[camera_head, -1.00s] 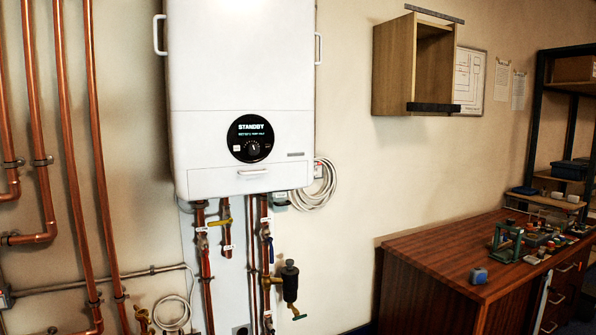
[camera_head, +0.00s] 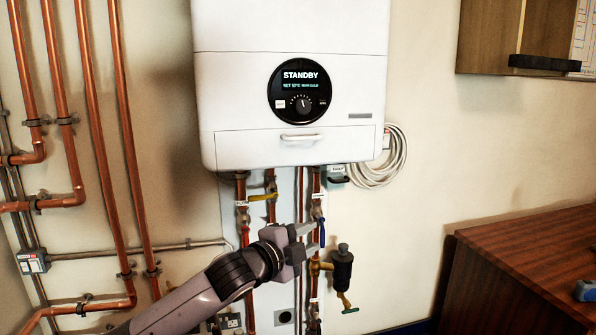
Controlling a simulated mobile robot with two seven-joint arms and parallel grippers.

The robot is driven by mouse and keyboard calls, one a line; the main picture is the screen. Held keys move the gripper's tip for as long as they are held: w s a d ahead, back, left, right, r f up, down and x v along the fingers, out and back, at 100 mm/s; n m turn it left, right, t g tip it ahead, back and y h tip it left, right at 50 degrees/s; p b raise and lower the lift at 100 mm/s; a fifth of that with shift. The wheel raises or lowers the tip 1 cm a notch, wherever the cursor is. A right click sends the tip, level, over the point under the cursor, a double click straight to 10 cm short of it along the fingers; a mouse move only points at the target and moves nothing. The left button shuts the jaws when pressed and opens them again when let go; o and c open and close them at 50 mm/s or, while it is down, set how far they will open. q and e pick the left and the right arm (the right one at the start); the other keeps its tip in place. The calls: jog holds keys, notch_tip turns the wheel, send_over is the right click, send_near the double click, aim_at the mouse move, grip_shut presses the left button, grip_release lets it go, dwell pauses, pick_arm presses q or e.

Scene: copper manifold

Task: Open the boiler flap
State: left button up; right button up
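The white boiler (camera_head: 230,75) hangs on the wall in the upper middle. Its flap (camera_head: 245,149) is the panel along the bottom of its front, and it lies flush and closed. A small white bar handle (camera_head: 300,138) sits near the flap's top edge. My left gripper (camera_head: 313,238) is below the boiler, in front of the pipes, with its fingers pointing right. The two fingers are apart with nothing seen between them. It is well below the handle and does not touch the flap. My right gripper is not in view.
Copper pipes (camera_head: 93,130) run down the wall at left. Pipes with valves and a black filter (camera_head: 341,268) hang under the boiler. A coiled white cable (camera_head: 385,165) hangs right of it. A wooden cabinet (camera_head: 520,265) stands at lower right. The space before the flap is clear.

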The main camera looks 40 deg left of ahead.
pick_arm(q)
jog(key=w+a+r+m+t+y, duration=0.15)
jog(key=a+r, duration=0.25)
jog(key=r, duration=0.6)
jog(key=m+t+y, duration=0.1)
jog(key=m, duration=0.1)
send_near(301, 139)
jog(key=w, duration=0.6)
jog(key=w+r, duration=0.1)
jog(key=w, duration=0.1)
jog(key=shift+a+p, duration=0.35)
jog(key=shift+p, duration=0.05)
jog(key=shift+w, duration=0.5)
jog(key=shift+c, duration=0.3)
grip_shut()
